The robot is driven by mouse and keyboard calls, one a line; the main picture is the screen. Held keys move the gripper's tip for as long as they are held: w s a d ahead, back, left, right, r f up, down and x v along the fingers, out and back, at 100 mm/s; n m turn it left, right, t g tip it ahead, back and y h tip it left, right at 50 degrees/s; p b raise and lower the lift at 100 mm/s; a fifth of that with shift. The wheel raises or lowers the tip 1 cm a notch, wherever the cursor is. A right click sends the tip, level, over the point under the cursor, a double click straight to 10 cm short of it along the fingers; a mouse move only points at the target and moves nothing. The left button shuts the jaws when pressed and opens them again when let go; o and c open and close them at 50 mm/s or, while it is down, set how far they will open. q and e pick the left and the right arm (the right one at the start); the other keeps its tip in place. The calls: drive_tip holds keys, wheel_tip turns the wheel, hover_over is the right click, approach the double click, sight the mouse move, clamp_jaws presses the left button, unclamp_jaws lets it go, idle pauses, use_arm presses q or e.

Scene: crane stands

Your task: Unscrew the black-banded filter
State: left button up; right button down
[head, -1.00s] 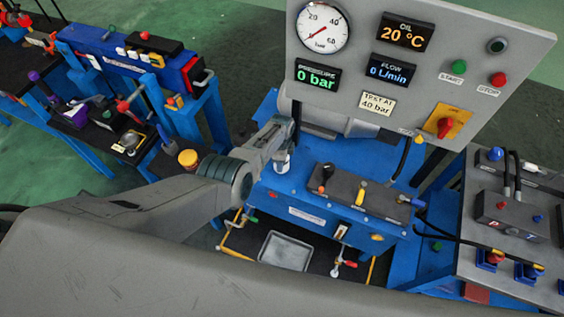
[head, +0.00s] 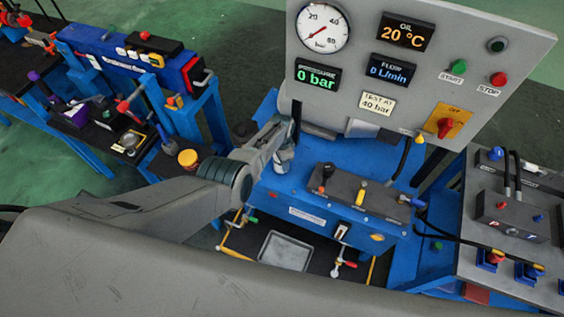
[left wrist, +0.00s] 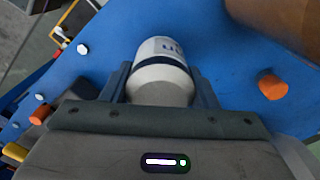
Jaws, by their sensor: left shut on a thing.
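The black-banded filter (left wrist: 161,75) is a white cylinder with a dark band, seen in the left wrist view between the fingers of my left gripper (left wrist: 160,90). The gripper is shut on it. In the head view the filter (head: 284,160) shows as a small white shape above the blue bench, and my left gripper (head: 284,140) is around it, partly hidden by its own arm. I cannot tell from these frames whether the filter is still seated. My right gripper is not in view.
The blue bench (head: 310,209) carries a dark valve block (head: 366,194) with levers to the right. A gauge panel (head: 455,60) rises behind. A grey tray (head: 285,251) lies below in front. An orange knob (left wrist: 272,86) sits near the filter. A yellow-lidded jar (head: 188,159) stands at left.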

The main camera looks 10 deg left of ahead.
use_arm(q)
drive_tip(key=shift+w+r, duration=0.1)
drive_tip(key=n, duration=0.4)
drive_tip(key=shift+n, duration=0.6)
drive_tip(key=n, duration=0.2)
drive_tip(key=shift+n, duration=1.6)
drive_tip(key=shift+n, duration=0.4)
drive_tip(key=n, duration=0.4)
